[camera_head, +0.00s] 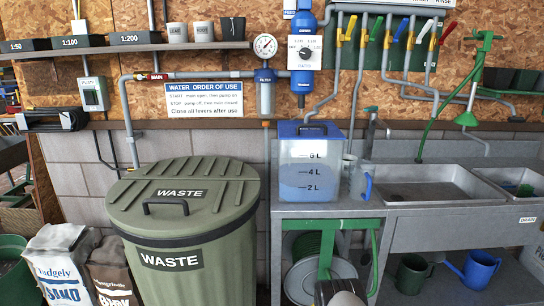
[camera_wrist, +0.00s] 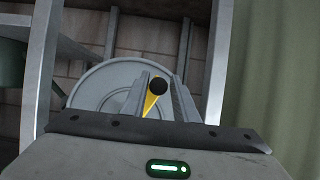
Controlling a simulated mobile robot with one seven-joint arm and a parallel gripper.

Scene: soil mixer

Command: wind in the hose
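The hose reel stands under the left part of the bench. Its coiled green hose (camera_head: 306,245) and round grey side disc (camera_head: 298,284) show in the head view, partly hidden by green bars and my arm. In the wrist view the grey disc (camera_wrist: 88,88) fills the middle, with a yellow crank (camera_wrist: 150,104) ending in a black knob (camera_wrist: 158,87). My gripper (camera_wrist: 161,88) is open, with one finger on each side of the knob. Small gaps show between the knob and the fingers. I cannot tell whether either finger touches it.
Metal bench legs (camera_wrist: 218,60) stand close on both sides of my gripper. A green waste bin (camera_head: 190,250) stands left of the bench. A blue-lidded water tank (camera_head: 308,165) sits on top. A green mug (camera_head: 412,274) and blue watering can (camera_head: 478,270) are on the lower shelf.

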